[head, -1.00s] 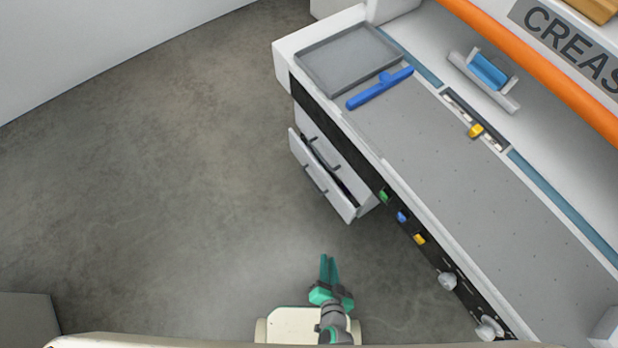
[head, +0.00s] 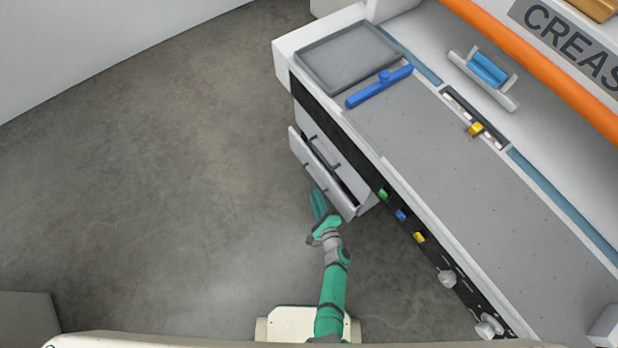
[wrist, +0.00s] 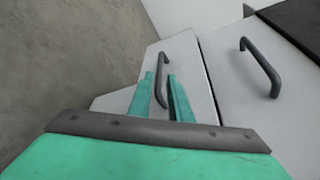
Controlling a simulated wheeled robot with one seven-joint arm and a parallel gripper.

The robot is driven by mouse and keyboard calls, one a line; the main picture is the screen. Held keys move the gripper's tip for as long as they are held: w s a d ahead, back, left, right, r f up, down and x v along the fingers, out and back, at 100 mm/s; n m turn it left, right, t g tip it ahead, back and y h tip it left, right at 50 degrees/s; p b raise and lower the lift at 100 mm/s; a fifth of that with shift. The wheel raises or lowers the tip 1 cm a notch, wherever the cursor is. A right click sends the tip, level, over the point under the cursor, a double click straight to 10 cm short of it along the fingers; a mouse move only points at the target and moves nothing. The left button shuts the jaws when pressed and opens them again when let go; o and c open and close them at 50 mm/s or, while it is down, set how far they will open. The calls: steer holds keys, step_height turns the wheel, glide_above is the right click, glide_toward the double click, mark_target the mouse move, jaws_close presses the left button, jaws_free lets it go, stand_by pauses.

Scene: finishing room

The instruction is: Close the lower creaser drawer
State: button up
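The lower creaser drawer (head: 338,201) is pulled partway out, and its open gap shows behind its front panel. Its dark bar handle is in the wrist view (wrist: 162,75). The upper drawer (wrist: 240,85) sits beside it in the wrist view, with its own dark handle (wrist: 262,68). My green gripper (head: 319,204) is in front of the lower drawer's face, near its right part. In the wrist view my gripper's fingers (wrist: 162,98) are apart, with the lower handle showing between them. I cannot tell whether they touch the handle or the panel.
The creaser's grey table (head: 460,190) stands above the drawers, with a blue-handled tool (head: 380,88) and a grey tray (head: 348,58) on it. Knobs (head: 447,279) stick out of its front edge.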

mark_target(309, 177)
steer(key=shift+x, duration=5.3)
jaws_close()
